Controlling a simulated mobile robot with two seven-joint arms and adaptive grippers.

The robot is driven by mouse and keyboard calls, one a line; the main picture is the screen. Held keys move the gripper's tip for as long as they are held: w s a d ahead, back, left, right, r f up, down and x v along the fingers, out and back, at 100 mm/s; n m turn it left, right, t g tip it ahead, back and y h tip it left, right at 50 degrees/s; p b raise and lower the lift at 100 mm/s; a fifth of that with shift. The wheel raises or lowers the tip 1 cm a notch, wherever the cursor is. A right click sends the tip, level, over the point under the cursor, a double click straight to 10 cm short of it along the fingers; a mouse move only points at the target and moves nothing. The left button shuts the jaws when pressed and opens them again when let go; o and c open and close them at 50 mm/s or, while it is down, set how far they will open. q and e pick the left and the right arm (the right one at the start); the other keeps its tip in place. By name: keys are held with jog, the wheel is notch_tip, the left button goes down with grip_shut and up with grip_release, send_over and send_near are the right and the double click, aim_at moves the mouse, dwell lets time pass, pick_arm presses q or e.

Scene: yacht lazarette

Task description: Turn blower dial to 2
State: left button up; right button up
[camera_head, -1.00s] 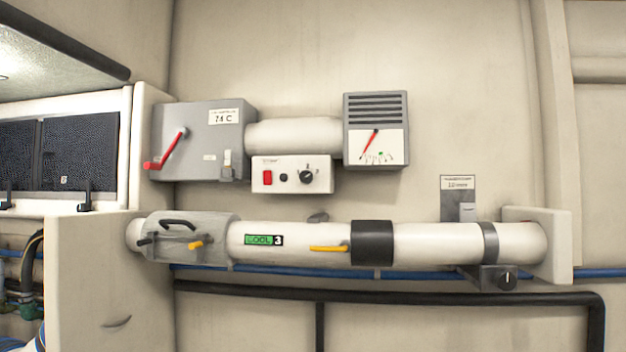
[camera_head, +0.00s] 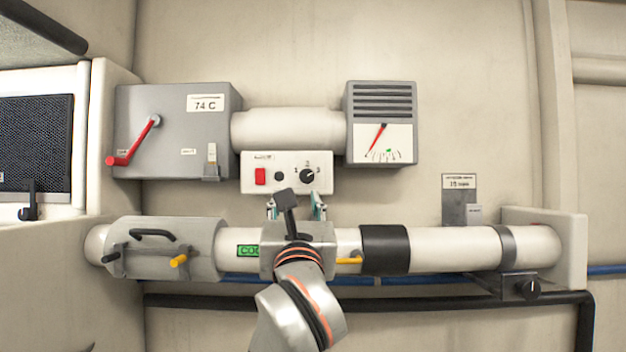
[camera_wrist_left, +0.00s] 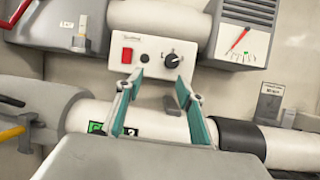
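The blower dial (camera_head: 307,176) is a small black knob on the right of a white control panel (camera_head: 288,186), with 1, 2 and 3 marked around it. It also shows in the left wrist view (camera_wrist_left: 172,61); its exact setting is too small to tell. My left gripper (camera_head: 297,205) is just below the panel, in front of the white pipe. In the left wrist view its two teal-lined fingers (camera_wrist_left: 157,90) stand apart with nothing between them, and the dial lies beyond the tips. My right gripper is not in view.
A red switch (camera_head: 260,177) and a small black button (camera_head: 278,176) are left of the dial. A grey box with a red lever (camera_head: 133,142) and a gauge box (camera_head: 382,135) flank the panel. The white pipe (camera_head: 450,247) with yellow levers runs below.

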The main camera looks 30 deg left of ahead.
aim_at(307, 178)
pick_arm(q)
jog(key=shift+m+t+h, duration=0.3)
jog(key=shift+t+h, duration=0.1)
jog(key=shift+h, duration=0.5)
jog(key=w+r, duration=0.1)
jog(key=w, duration=0.1)
jog(key=w+a+r+p, duration=0.1)
jog(key=w, duration=0.1)
jog(key=w+a+r, duration=0.1)
jog(key=w+r, duration=0.1)
jog(key=shift+w+a+p, duration=0.1)
jog(key=shift+w+p, duration=0.25)
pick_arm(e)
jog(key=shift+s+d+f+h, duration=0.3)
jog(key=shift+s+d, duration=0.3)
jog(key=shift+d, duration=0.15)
pick_arm(q)
grip_shut()
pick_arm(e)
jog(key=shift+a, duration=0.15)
